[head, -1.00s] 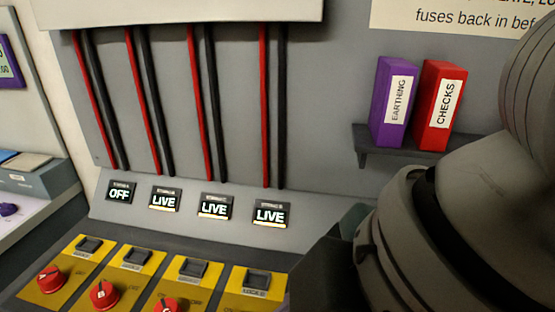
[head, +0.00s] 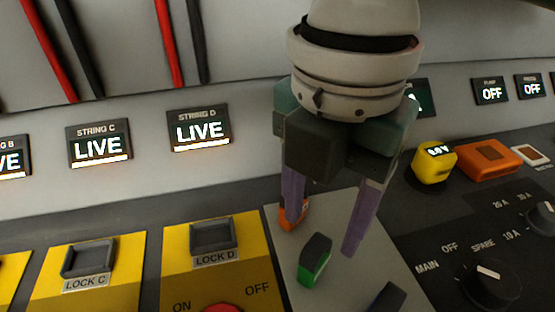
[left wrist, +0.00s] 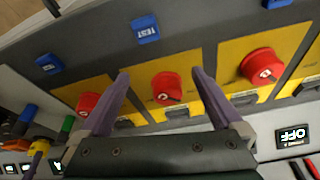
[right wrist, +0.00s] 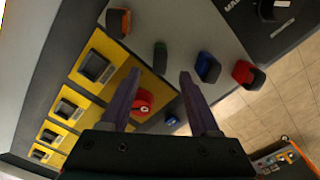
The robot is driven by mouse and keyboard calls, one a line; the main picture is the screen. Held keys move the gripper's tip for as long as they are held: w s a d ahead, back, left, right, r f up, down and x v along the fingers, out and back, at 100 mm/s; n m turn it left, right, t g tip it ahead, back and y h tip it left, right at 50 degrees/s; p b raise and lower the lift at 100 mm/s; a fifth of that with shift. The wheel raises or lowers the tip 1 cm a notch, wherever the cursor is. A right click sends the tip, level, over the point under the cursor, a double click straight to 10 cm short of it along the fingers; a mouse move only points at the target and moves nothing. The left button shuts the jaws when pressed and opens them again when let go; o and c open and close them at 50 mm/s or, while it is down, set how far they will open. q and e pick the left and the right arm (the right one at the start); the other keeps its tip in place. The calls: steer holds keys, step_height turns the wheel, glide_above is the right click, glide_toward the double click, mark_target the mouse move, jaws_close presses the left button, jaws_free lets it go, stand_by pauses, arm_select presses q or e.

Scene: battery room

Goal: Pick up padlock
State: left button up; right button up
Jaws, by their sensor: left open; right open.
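Several small coloured blocks with dark tops, which look like padlocks, sit on a pale grey panel (head: 345,290). An orange one (head: 298,215) is partly behind my right gripper's left finger; a green one (head: 314,262) lies nearer, and a dark one (head: 388,298) is cut off by the lower edge. In the right wrist view they are orange (right wrist: 118,23), green (right wrist: 160,57), blue (right wrist: 207,68) and red (right wrist: 248,74). My right gripper (head: 320,236) is open and empty above the panel, the green one between its fingers' lines. My left gripper (left wrist: 160,72) is open and empty over the yellow switch panels.
Yellow plates with red knobs (left wrist: 167,88) and dark lock slots (head: 213,237) lie left of the grey panel. A yellow meter (head: 434,163), an orange box (head: 490,160) and black dials (head: 490,284) stand to the right. LIVE displays (head: 198,130) line the back.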

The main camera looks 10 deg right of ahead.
mark_target(315, 248)
steer(key=f, duration=0.5)
steer(key=shift+s+a+f+b, duration=0.15)
steer(key=shift+s+f+b, duration=0.05)
steer(key=shift+f+b, duration=0.1)
jaws_close()
stand_by(0.4)
